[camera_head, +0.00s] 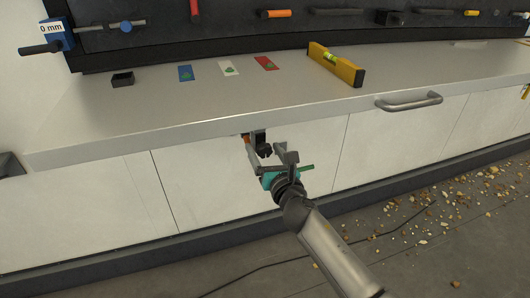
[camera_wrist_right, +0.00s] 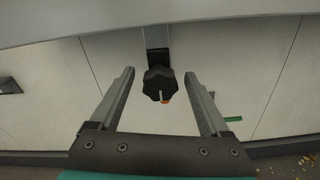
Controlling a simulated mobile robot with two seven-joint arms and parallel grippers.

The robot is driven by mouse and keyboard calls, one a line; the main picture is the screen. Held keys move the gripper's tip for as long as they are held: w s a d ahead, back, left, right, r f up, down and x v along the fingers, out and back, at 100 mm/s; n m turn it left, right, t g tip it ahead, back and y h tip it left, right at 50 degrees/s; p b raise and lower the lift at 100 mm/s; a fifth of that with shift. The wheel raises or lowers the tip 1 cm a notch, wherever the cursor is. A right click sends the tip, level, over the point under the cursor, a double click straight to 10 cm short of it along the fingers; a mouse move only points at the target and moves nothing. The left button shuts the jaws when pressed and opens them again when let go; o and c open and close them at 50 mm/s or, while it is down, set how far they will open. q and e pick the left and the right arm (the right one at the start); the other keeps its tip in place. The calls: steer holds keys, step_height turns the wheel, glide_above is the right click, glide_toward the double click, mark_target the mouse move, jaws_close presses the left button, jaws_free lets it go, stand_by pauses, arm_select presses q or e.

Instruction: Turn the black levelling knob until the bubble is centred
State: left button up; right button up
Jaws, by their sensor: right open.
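The black levelling knob (camera_head: 264,150) hangs on a dark bracket under the front edge of the worktop. In the right wrist view the lobed knob (camera_wrist_right: 158,82) sits between the finger ends of my right gripper (camera_wrist_right: 159,75), with a gap on both sides. An orange bit shows at the knob's lower edge. My right gripper (camera_head: 264,147) is open and empty, below the worktop edge in the head view. A yellow spirit level (camera_head: 345,69) lies on the worktop with a green vial (camera_head: 330,57); its bubble is too small to read. My left gripper is out of view.
The worktop (camera_head: 210,100) carries blue, white and red cards (camera_head: 266,62) and a small black box (camera_head: 122,79). A metal handle (camera_head: 408,101) sticks out at the front right. Debris (camera_head: 450,215) and a cable (camera_head: 310,255) lie on the floor.

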jaws_close()
stand_by(0.8)
